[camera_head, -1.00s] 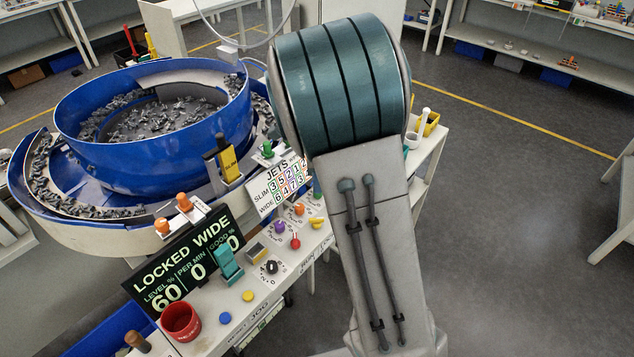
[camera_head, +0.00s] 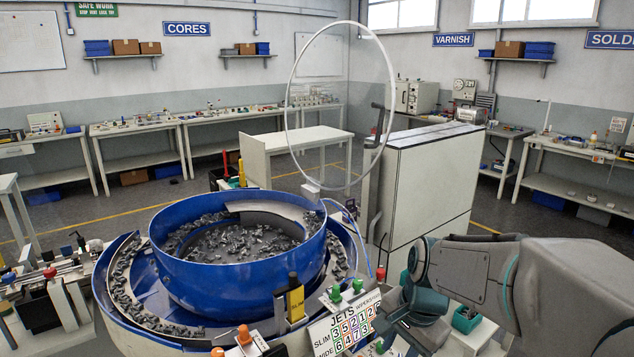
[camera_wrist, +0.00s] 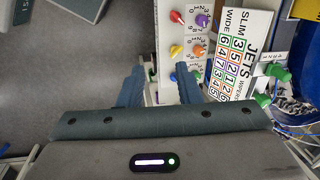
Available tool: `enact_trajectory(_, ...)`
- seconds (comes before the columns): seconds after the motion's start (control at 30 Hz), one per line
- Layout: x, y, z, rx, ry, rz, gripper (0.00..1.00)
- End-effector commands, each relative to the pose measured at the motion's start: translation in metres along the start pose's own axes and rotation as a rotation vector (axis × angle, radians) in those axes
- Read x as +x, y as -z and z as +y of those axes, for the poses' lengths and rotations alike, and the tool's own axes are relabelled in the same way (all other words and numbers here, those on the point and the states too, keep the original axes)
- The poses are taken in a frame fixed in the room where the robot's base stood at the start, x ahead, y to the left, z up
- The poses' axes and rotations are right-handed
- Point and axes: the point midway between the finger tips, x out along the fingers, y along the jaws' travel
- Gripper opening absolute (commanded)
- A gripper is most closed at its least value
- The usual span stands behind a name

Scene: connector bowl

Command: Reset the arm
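My arm (camera_head: 480,275) reaches in from the right edge of the head view, bent, with its teal wrist end low beside the bowl feeder's control panel. My gripper (camera_wrist: 160,76) shows in the wrist view with its two blue-grey fingers apart and nothing between them. It points down over the panel's edge, near the coloured knobs (camera_wrist: 176,51). In the head view the fingers cannot be made out behind the wrist.
The blue bowl feeder (camera_head: 165,262), with dark parts inside, stands left of the arm. The white JETS card (camera_head: 346,322) is close to my wrist; it also shows in the wrist view (camera_wrist: 240,62). A pale cabinet (camera_head: 435,190) stands behind.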

Motion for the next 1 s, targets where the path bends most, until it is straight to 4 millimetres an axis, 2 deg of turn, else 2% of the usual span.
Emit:
enact_trajectory(0.03,-0.010,-0.008,0.009,-0.090,0.020,0.017,0.31)
enact_trajectory(0.2,-0.030,-0.035,0.039,-0.418,0.039,0.091,0.31)
enact_trajectory(0.4,-0.041,-0.059,0.069,-0.739,0.007,0.190,0.31)
enact_trajectory(0.5,-0.042,-0.066,0.078,-0.837,-0.016,0.222,0.31)
enact_trajectory(0.7,-0.043,-0.070,0.084,-0.911,-0.036,0.243,0.31)
enact_trajectory(1.0,-0.043,-0.070,0.084,-0.910,-0.035,0.242,0.31)
